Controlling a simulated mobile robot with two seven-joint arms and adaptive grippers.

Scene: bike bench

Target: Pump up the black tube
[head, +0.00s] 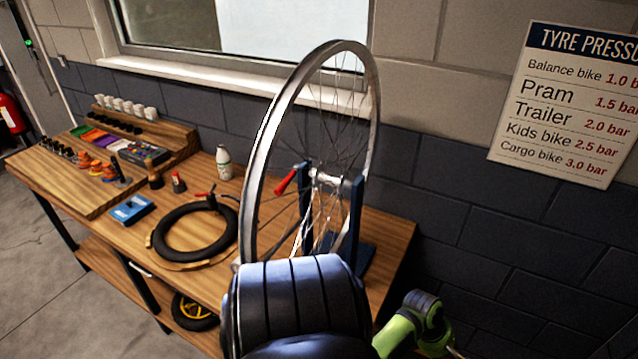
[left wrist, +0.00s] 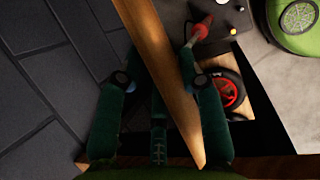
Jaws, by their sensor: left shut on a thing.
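The black tube (head: 195,232) lies as a ring on the bench, left of the wheel, with its valve side toward the back. My left gripper (left wrist: 158,60) shows in the left wrist view as dark green fingers, away from the tube and near the bench's right end. Its fingers are apart, with a wooden edge (left wrist: 160,70) showing between them. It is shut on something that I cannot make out. A red piece (left wrist: 200,30) with a pale tip is close to the right fingertip. In the head view, my arm hides part of the bench. My right gripper is not in view.
A rim (head: 262,150) stands upright in a blue stand (head: 352,220) on the bench. A white bottle (head: 224,162), a blue box (head: 131,209) and a rack lie left. A green machine (left wrist: 297,22) and grey box (left wrist: 222,22) are on the floor side. A pressure chart (head: 567,105) hangs right.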

